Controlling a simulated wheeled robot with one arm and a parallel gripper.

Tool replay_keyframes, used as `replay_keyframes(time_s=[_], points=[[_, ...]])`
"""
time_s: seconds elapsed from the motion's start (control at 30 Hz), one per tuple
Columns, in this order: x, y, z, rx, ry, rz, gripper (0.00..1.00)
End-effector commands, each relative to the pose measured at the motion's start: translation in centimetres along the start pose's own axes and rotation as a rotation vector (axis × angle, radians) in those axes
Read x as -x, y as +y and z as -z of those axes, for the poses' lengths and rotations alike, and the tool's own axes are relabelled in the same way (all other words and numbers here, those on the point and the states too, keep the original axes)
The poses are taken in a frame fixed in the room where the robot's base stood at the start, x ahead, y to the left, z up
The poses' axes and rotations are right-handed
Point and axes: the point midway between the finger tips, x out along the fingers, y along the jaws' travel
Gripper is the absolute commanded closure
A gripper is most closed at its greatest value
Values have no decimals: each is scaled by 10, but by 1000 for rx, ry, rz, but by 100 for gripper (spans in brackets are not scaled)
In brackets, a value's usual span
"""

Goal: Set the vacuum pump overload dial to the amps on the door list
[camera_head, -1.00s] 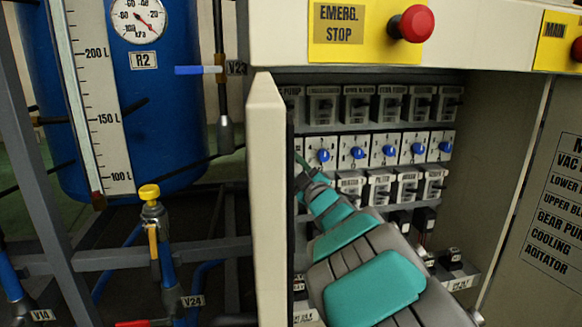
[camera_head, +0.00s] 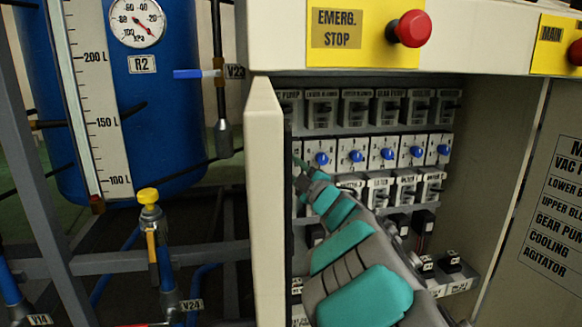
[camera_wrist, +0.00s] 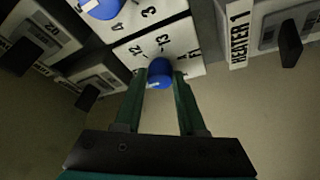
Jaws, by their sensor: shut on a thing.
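My gripper (camera_wrist: 160,88) reaches into the open electrical cabinet, its two green fingers on either side of a blue dial knob (camera_wrist: 160,73) in the wrist view. The fingers are shut on this knob. The knob sits on a white plate (camera_wrist: 140,50) with printed numbers around it; 12 and 13 can be read, others are partly hidden. In the head view my arm covers this dial, at the left end of the row of blue dials (camera_head: 388,153). The door list (camera_head: 550,215) shows at the right edge, with its amps values cut off.
A neighbouring blue dial (camera_wrist: 103,8) is close by in the wrist view. Breakers (camera_head: 390,107) line the row above, and the HEATER 1 unit (camera_wrist: 268,30) is beside the dial. The cabinet's left edge (camera_head: 264,200) stands close to my arm. A red emergency stop (camera_head: 411,28) is above.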

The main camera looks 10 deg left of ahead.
Motion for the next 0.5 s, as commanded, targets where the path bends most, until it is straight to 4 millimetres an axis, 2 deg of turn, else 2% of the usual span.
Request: replay_keyframes(time_s=[0.03, 0.3, 0.5], points=[[0, 0, 0, 0, 0, 0, 58], [0, 0, 0, 0, 0, 0, 31], [0, 0, 0, -1, 0, 0, 31]])
